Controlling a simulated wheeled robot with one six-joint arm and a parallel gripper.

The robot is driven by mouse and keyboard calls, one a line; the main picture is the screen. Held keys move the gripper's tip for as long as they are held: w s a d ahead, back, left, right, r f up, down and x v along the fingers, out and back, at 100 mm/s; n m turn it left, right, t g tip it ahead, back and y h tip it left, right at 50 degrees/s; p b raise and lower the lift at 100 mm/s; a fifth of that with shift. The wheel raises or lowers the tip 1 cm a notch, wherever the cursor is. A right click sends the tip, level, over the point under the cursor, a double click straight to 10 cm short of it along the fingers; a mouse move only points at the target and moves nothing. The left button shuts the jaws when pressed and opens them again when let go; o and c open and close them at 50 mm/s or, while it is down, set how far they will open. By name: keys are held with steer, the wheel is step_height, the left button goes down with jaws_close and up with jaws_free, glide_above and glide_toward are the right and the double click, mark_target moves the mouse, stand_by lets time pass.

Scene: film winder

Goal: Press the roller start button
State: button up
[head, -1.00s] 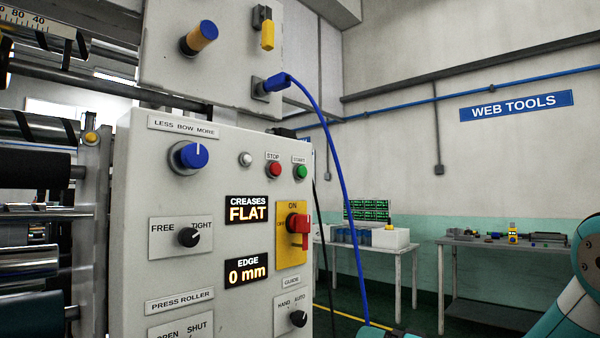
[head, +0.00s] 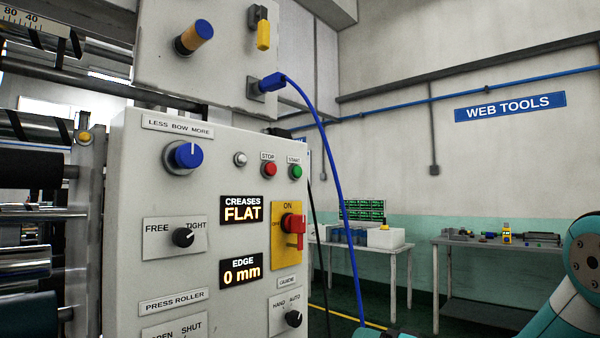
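The green START button (head: 295,172) is on the upper right of the grey control panel (head: 150,205) in the head view, under a small START label. The red STOP button (head: 269,170) is just left of it, with a small white lamp or button (head: 240,159) further left. Nothing covers the green button. My gripper is not in view.
A red rotary switch (head: 293,228) on a yellow plate juts out below the buttons. A blue cable (head: 340,190) hangs to the right of the panel. Rollers (head: 25,262) stand at the left. Two tables, one with tools (head: 490,243), stand along the back wall.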

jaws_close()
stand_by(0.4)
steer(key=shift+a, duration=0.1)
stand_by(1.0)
